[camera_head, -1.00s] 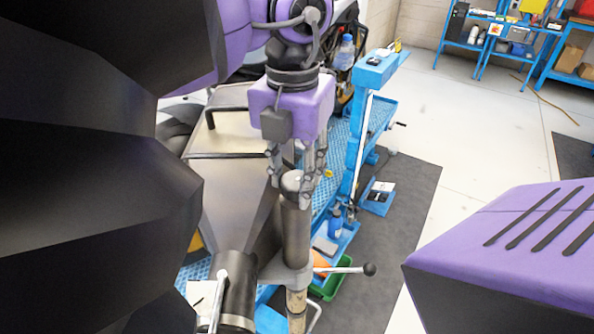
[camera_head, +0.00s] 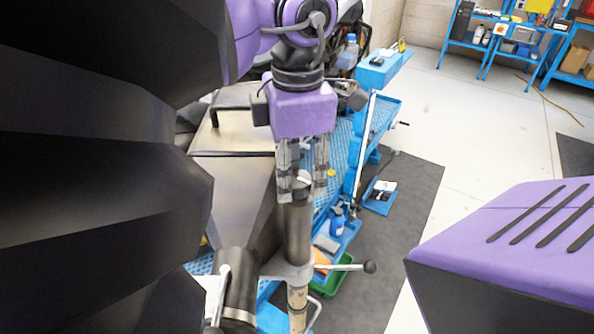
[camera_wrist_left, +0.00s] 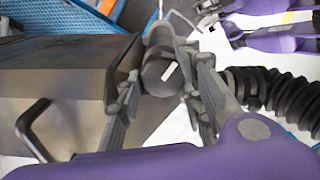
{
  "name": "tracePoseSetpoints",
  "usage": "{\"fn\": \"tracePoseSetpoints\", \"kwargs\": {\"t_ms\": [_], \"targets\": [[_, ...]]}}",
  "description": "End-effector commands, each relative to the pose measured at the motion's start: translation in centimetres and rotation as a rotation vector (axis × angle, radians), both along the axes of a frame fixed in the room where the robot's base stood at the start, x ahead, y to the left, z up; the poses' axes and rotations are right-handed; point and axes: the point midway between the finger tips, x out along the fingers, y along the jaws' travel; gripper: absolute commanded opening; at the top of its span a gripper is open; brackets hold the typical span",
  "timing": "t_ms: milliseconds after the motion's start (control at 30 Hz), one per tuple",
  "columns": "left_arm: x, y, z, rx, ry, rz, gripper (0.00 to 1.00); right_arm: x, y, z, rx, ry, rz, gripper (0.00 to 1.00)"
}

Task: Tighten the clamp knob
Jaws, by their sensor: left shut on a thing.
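The clamp knob (camera_wrist_left: 160,72) is a dark round cylinder end with a white line across its top. In the head view the knob (camera_head: 303,183) tops an upright dark metal column (camera_head: 296,235). My left gripper (camera_head: 303,190) comes down on it from above, with one finger on each side. In the left wrist view the fingers of my left gripper (camera_wrist_left: 162,88) flank the knob and are shut on it. The exact contact is partly hidden by the fingers. My right gripper cannot be made out in either view.
A lever with a black ball end (camera_head: 369,267) sticks out to the right below the knob. A dark cylinder (camera_head: 240,285) stands at lower left. A metal-topped box (camera_head: 235,185) lies left of the column. Blue shelving (camera_head: 362,150) stands behind right. Open floor lies farther right.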

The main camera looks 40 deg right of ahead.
Motion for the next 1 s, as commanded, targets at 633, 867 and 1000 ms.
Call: {"fn": "tracePoseSetpoints", "kwargs": {"t_ms": [633,867,1000], "targets": [[0.29,-0.32,0.29,-0.006,-0.009,-0.378,0.08,0.22,0.14,-0.21,0.005,-0.008,-0.013,0.2],[0.26,-0.38,0.36,-0.008,-0.011,-0.407,0.08,0.18,-0.04,-0.25,0.0,-0.007,-0.009,0.2],[0.25,-0.41,0.39,-0.009,-0.01,-0.408,0.08,0.15,-0.17,-0.25,-0.003,-0.006,-0.005,0.2]]}}
